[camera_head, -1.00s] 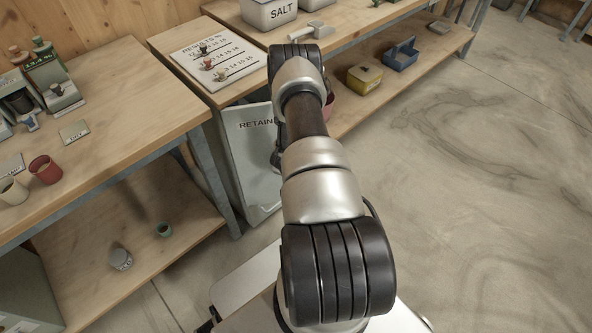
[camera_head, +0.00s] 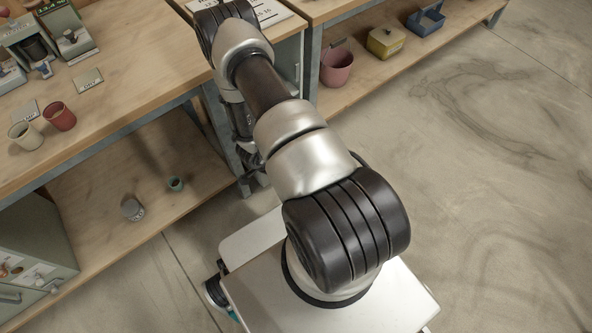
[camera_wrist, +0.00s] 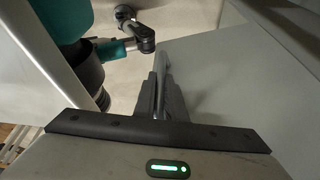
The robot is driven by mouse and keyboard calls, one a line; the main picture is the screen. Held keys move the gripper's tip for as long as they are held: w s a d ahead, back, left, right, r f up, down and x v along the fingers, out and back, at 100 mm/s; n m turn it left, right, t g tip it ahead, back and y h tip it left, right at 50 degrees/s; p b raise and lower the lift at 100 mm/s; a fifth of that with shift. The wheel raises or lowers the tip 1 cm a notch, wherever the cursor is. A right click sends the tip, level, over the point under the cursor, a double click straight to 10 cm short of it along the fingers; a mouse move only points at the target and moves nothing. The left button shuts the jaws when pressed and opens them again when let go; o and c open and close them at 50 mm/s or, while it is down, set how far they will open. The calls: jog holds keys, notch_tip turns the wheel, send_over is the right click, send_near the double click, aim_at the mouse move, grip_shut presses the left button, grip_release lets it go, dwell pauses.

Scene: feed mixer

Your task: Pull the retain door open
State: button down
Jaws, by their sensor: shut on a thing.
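My gripper (camera_wrist: 161,105) is shut on a slim grey handle (camera_wrist: 161,70), which stands between the two dark fingers in the wrist view. The handle lies along a smooth grey-green panel (camera_wrist: 225,75), the retain door, which fills the right of that view. In the head view my arm hides the door's face and its label. My gripper shows only partly there, low beside the bench leg, and its fingertips are hard to make out. How far the door stands open cannot be told from the head view.
A wooden bench (camera_head: 120,110) with a lower shelf is at the left, holding a red cup (camera_head: 60,116). At the right, a shelf bears a pink pot (camera_head: 337,68), a yellow box (camera_head: 386,42) and a blue tray (camera_head: 427,20). The concrete floor (camera_head: 470,180) at the right is clear.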

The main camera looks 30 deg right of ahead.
jog(key=shift+a, duration=1.15)
jog(key=c, duration=2.1)
grip_release()
jog(key=p+v, duration=0.4)
jog(key=v, duration=1.3)
jog(key=shift+s+r, duration=0.1)
jog(key=shift+r, duration=0.2)
